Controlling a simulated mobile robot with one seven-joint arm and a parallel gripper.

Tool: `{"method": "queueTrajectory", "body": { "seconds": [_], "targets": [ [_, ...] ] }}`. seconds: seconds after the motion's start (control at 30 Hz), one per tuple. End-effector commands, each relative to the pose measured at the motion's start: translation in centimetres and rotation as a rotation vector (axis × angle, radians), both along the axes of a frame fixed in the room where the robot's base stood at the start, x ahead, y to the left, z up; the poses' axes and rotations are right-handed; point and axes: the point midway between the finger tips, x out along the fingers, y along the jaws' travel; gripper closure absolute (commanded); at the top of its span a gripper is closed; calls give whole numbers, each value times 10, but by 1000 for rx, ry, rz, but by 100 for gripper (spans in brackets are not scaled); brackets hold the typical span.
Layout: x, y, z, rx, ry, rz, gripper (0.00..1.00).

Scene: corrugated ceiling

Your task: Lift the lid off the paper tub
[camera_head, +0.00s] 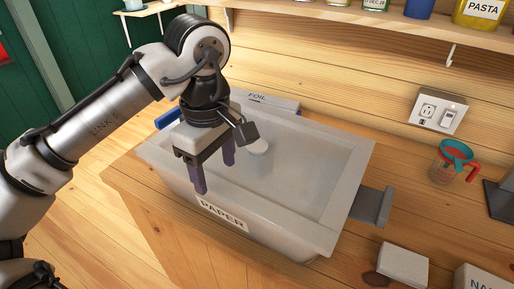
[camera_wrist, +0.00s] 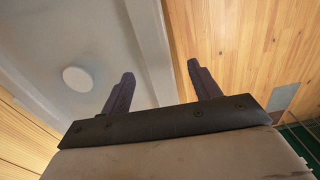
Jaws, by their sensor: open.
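The paper tub (camera_head: 285,236) is a grey bin with a "PAPER" label on its front, standing on the wooden counter. Its pale lid (camera_head: 300,175) covers the top and has a round white knob (camera_head: 258,146) near the middle. My gripper (camera_head: 213,175) is open and empty, fingers pointing down, over the tub's left front part. In the wrist view the fingers (camera_wrist: 160,85) straddle the tub's rim, and the knob (camera_wrist: 77,79) lies to the left, outside the fingers. I cannot tell whether a finger touches the tub.
A foil box (camera_head: 275,101) and a blue thing (camera_head: 168,117) are behind the tub. A grey bar (camera_head: 373,206) sticks out at its right. A measuring cup (camera_head: 452,164), a white block (camera_head: 403,265) and a wall socket (camera_head: 438,112) are further right. A shelf (camera_head: 360,17) with jars runs above.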

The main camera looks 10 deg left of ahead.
Motion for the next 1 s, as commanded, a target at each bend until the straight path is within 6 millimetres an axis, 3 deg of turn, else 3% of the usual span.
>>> {"method": "queueTrajectory", "body": {
  "seconds": [0.2,0.5,0.9,1.0],
  "targets": [
    [2,-1,-30,-1,2,0,38],
    [2,-2,-36,0,-1,-1,38],
    [2,-1,-36,0,-1,-1,89],
    [2,-2,-35,-1,-2,0,92]
  ]
}}
